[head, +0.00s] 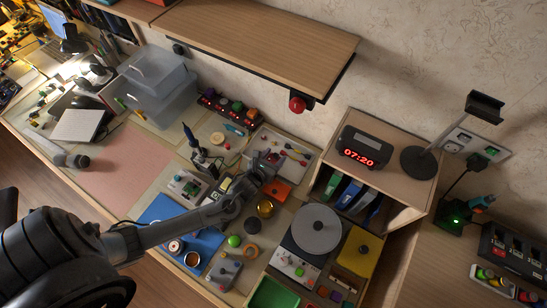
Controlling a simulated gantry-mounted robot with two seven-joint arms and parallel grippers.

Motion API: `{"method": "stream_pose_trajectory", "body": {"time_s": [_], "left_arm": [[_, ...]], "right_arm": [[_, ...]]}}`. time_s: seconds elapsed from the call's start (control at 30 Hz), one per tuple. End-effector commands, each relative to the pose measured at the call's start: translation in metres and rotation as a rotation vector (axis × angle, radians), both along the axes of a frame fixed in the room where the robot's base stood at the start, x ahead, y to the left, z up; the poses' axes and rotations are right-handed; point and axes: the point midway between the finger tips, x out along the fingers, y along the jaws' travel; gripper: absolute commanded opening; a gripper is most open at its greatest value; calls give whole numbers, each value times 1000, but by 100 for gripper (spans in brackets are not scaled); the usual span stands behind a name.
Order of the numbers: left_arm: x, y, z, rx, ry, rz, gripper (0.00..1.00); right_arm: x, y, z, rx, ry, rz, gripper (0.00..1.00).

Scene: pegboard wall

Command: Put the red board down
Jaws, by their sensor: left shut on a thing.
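My left arm comes in from the left, and its gripper (266,172) is over the middle of the workbench. It is shut on a small flat orange-red piece, which I take as the red board (279,190). The board shows at the lower right of the fingers, and the fingers hide part of its edge. I cannot tell whether its underside touches the bench. My right gripper is not in view.
A tray with screwdrivers (291,152) lies behind the gripper. A brass-coloured pot (265,208) and a grey turntable (317,229) stand close in front and right. A blue mat (160,211) lies left. A pink mat (118,165) has clear room. A shelf (260,35) overhangs the back.

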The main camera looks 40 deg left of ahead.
Motion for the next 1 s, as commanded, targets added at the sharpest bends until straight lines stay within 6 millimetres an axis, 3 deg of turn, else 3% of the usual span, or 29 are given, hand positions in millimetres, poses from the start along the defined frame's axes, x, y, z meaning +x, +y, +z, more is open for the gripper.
{"method": "stream_pose_trajectory", "body": {"time_s": [0.73,0.77,0.9,1.0], "left_arm": [[1,0,-10,1,-2,1,29],[0,0,-10,1,-2,1,61],[0,0,-10,0,-1,0,83],[0,0,-11,0,-1,0,84]], "right_arm": [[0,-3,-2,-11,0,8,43],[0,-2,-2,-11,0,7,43],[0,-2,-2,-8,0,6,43],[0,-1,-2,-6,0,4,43]]}}
